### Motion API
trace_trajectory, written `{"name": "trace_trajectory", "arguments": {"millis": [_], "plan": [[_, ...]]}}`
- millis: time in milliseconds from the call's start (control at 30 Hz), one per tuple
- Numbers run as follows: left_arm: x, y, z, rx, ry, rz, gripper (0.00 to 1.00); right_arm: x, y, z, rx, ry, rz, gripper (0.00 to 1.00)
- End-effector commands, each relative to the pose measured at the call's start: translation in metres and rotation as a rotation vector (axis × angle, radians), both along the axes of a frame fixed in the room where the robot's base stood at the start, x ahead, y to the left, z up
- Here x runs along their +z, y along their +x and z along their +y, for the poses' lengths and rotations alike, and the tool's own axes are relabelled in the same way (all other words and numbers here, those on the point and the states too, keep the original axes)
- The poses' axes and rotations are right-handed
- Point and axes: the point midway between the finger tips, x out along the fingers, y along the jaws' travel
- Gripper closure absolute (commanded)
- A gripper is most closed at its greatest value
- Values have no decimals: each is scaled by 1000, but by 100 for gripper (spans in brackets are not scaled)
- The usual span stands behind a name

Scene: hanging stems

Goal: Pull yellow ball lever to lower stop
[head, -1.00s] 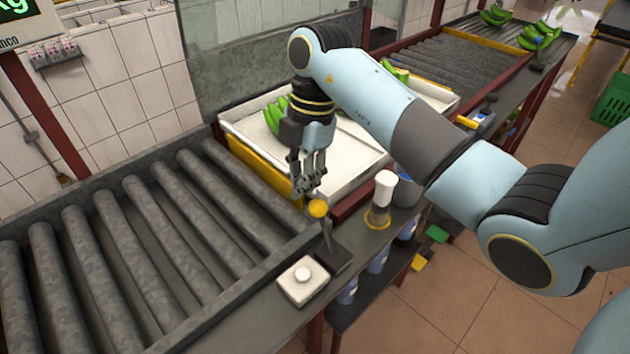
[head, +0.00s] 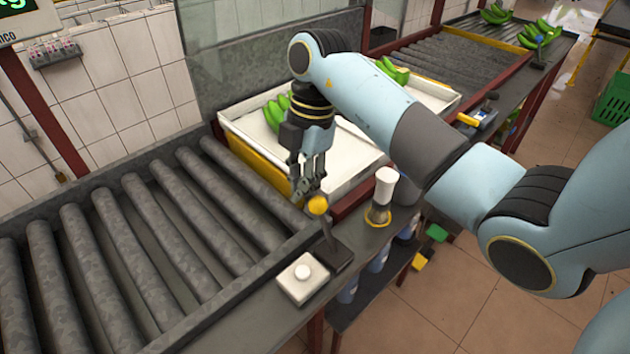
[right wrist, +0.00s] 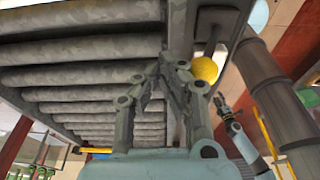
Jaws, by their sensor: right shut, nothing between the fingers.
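The yellow ball (head: 318,205) tops a thin dark lever (head: 329,234) that rises from a dark base (head: 334,257) on the ledge beside the rollers. The lever leans slightly toward the back left. My right gripper (head: 305,195) points down just behind and left of the ball, its fingers shut and empty. In the right wrist view the yellow ball (right wrist: 205,69) is right beside the fingertips (right wrist: 176,68); I cannot tell whether they touch it.
A white box with a round button (head: 302,285) sits in front of the lever base. A brush with a white handle (head: 384,190) stands to the right. A white tray with green bananas (head: 240,125) is behind the gripper. Rollers (head: 135,225) fill the left.

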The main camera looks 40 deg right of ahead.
Motion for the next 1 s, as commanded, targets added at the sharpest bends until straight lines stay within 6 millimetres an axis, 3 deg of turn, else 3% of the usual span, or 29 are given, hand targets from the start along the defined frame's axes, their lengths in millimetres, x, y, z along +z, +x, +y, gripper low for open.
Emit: {"name": "trace_trajectory", "arguments": {"millis": [567,1000], "plan": [[-1,0,0,0,0,0,60,-1,0,0,0,0,0,100],[-11,0,-1,0,-1,1,60,-22,0,0,-1,0,1,100]]}}
